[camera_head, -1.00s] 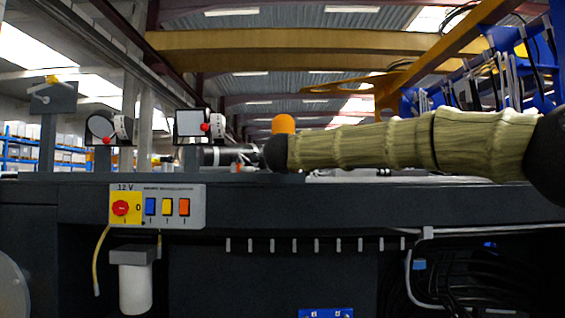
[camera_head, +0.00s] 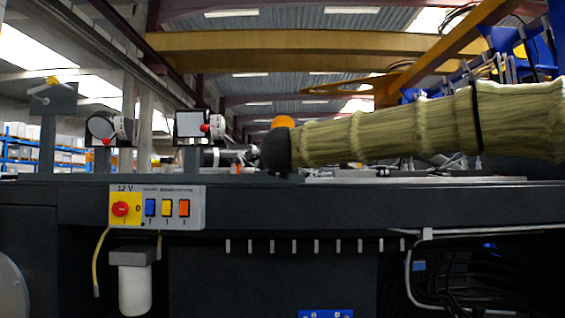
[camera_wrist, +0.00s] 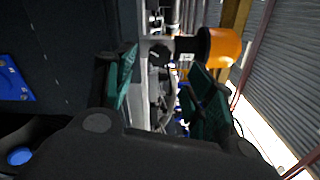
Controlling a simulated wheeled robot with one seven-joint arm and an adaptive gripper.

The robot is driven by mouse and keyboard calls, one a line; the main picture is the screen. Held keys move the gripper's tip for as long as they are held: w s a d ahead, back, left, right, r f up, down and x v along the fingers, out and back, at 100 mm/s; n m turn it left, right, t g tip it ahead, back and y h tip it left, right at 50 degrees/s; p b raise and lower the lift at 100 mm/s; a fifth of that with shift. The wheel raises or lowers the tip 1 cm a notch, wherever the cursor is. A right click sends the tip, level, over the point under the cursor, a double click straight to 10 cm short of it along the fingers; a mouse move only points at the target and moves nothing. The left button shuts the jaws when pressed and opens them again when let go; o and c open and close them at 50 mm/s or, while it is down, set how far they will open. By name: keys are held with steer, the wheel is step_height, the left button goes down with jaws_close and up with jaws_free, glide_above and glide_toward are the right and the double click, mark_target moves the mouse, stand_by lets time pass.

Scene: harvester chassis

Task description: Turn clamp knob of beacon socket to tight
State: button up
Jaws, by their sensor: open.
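The orange beacon (camera_head: 283,121) shows just above the dark end joint of my arm in the head view, its lower part hidden. In the wrist view, the beacon (camera_wrist: 224,47) lies on its side in the picture at upper right, with a black neck on its left. A dark round part (camera_wrist: 159,54), which looks like the clamp knob, sits left of that neck. Its turn position is too small to tell. My gripper (camera_wrist: 164,62) is open, its teal fingers spread on either side of the picture's middle, with the knob seen between them. Contact cannot be told.
A switch panel (camera_head: 157,207) with a red knob and coloured rockers is on the chassis front. Two lamps (camera_head: 191,124) (camera_head: 103,128) stand at left on the chassis top. A grey plate (camera_head: 415,180) lies under my arm. Cables hang at lower right.

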steer(key=s, duration=0.4)
stand_by(0.5)
